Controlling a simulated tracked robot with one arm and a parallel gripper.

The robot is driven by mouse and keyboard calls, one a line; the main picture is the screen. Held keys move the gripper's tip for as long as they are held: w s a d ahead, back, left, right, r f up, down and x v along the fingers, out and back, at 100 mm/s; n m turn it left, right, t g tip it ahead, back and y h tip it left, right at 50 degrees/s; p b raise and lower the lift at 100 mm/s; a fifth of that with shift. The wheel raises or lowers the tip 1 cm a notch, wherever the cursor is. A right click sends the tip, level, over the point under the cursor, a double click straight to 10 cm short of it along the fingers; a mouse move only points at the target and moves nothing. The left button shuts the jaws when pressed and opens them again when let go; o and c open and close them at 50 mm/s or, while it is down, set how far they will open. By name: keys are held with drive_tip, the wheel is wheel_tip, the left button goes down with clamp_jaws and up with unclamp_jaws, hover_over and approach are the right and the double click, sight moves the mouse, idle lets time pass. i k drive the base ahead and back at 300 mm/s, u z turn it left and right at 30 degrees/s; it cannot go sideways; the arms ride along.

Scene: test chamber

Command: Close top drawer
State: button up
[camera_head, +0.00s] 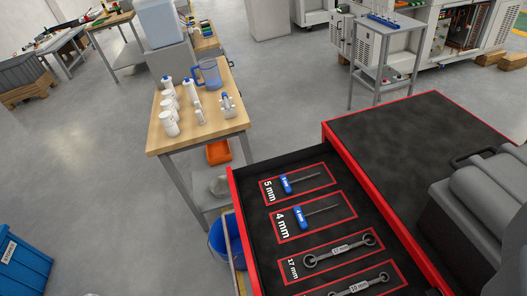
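The top drawer (247,209) of a red tool cabinet is pulled open, out to the left of the cabinet's black top (410,125). Its black lining has red outlined slots. Two blue-handled hex keys lie in the slots marked 5 mm (300,182) and 4 mm (305,214). A wrench (340,250) lies in the 17 mm slot, and another wrench (360,285) is below it, cut off by the bottom edge. The drawer's near end is out of frame. I cannot make out my gripper in this view.
A bulky dark grey case-like object (475,210) is at the right edge over the cabinet top. A wooden table (200,134) with white bottles and a blue jug (208,74) stands beyond the drawer. A blue bucket (222,244) is beside the drawer. Floor at left is mostly clear.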

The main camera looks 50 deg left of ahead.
sight(275, 246)
drive_tip(key=u, duration=1.75)
drive_tip(key=k, duration=1.55)
drive_tip(key=z, duration=0.3)
drive_tip(key=i, duration=1)
drive_tip(key=z, duration=0.1)
